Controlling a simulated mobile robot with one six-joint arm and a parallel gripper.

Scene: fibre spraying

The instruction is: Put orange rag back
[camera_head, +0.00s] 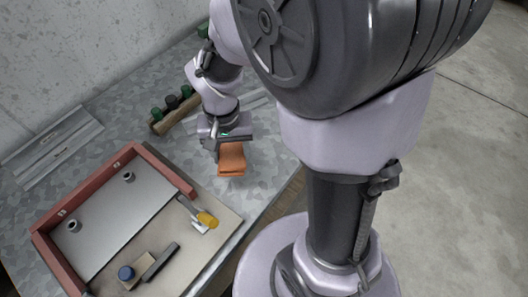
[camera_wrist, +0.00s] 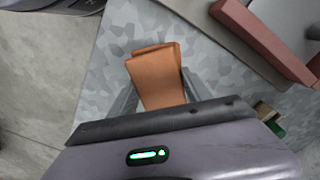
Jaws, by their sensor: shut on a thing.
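The orange rag (camera_head: 231,161) is a folded cloth at the near end of my gripper (camera_head: 218,150) in the head view. It also shows in the wrist view (camera_wrist: 156,72), between the two grey fingers of my gripper (camera_wrist: 158,95). My gripper is shut on the rag. The rag is over the grey mottled table (camera_head: 262,172), to the right of the red-framed fixture. I cannot tell whether its lower edge touches the table.
A red-framed fixture (camera_head: 52,250) with a metal plate, a yellow-handled clamp (camera_head: 206,220) and a blue-topped piece (camera_head: 126,272) lies to the left. A wooden rack (camera_head: 163,124) with dark and green-topped items stands behind. Metal strips (camera_head: 50,143) lie at the far left.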

